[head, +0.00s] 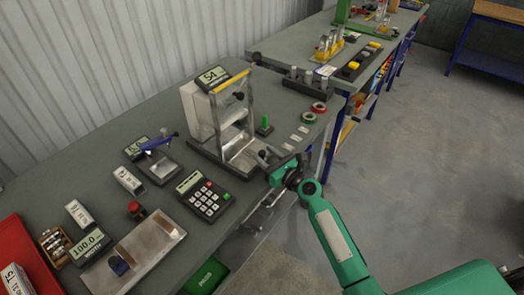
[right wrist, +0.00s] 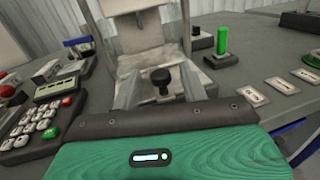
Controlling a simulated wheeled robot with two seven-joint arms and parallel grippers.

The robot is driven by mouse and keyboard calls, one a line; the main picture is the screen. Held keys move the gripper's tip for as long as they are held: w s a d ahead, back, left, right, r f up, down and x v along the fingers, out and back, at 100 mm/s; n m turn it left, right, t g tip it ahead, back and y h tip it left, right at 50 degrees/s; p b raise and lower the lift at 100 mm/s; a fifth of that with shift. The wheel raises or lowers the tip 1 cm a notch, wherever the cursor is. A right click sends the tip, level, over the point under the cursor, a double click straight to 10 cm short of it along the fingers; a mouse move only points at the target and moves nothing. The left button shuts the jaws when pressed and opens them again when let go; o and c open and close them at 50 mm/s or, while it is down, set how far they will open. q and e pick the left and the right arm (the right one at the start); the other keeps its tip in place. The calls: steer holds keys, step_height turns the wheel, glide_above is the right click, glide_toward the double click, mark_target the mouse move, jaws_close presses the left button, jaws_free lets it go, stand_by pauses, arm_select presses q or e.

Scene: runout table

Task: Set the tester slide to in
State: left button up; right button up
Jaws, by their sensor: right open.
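The tester (head: 200,112) is a tall metal stand on the bench with a small display on top and a yellow bar. A black knob (right wrist: 160,76) stands at the front of its low metal slide (right wrist: 146,62); the knob also shows in the head view (head: 262,154). My right gripper (right wrist: 160,92) is open at the front of the tester. Its two fingers lie either side of the knob, with visible gaps; I cannot tell whether they touch it. The slide's travel marks are not readable. My left gripper is not in view.
A calculator-like keypad (head: 203,197) stands left of the gripper. A green peg (head: 265,123) on a black base stands right of the tester. Small labels (right wrist: 282,86) and red and green rings (head: 314,111) lie further right. The bench's front edge is close under my arm.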

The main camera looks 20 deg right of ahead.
steer(key=shift+x, duration=1.15)
jaws_close()
steer(key=shift+a+x, duration=0.2)
steer(key=shift+x, duration=0.7)
steer(key=shift+a+x, duration=0.2)
steer(key=shift+x, duration=0.7)
jaws_free()
steer(key=shift+s, duration=0.25)
steer(key=b+v, duration=0.1)
steer(key=v, duration=1.2)
steer(key=shift+s+d, duration=0.2)
steer(key=shift+s, duration=0.15)
